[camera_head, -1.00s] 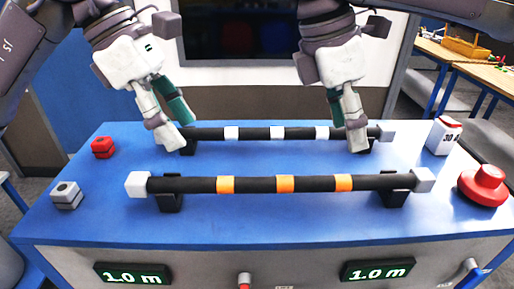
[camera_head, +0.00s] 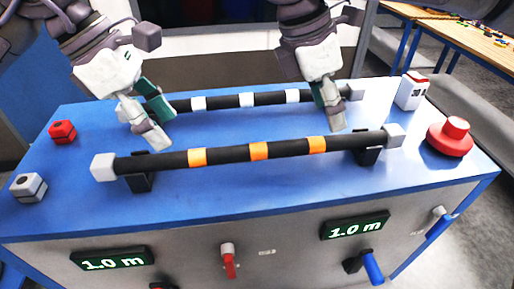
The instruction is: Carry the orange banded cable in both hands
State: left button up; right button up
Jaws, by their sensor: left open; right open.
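The orange banded cable (camera_head: 228,155) is a black bar with orange bands and grey end blocks. It rests on two black cradles at the front of the blue bench top. My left gripper (camera_head: 160,124) is open and empty, its fingertips just behind the cable's left part in the picture. My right gripper (camera_head: 330,112) is open and empty, pointing down just behind the cable's right part. Whether either fingertip touches the cable cannot be told.
A white-banded black cable (camera_head: 222,101) lies behind, partly hidden by my grippers. A red mushroom button (camera_head: 450,138) and a white box (camera_head: 411,92) stand at right. Red (camera_head: 62,131) and grey (camera_head: 28,187) blocks sit at left. The blue bench top (camera_head: 230,193) is clear in front.

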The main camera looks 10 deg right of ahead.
aim_at(187, 153)
pick_arm(q)
jog(key=x, duration=0.5)
jog(key=shift+s+d+f, duration=0.3)
pick_arm(e)
jog(key=x, duration=0.5)
jog(key=shift+s+d+f, duration=0.3)
pick_arm(q)
jog(key=shift+w+d+f, duration=0.15)
jog(key=shift+d+f, duration=0.05)
jog(key=shift+f, duration=0.45)
pick_arm(e)
jog(key=shift+w+d+f, duration=0.15)
jog(key=shift+d+f, duration=0.05)
jog(key=shift+f, duration=0.5)
pick_arm(q)
grip_shut()
pick_arm(e)
grip_shut()
pick_arm(q)
jog(key=shift+r, duration=0.1)
pick_arm(e)
jog(key=shift+r, duration=0.1)
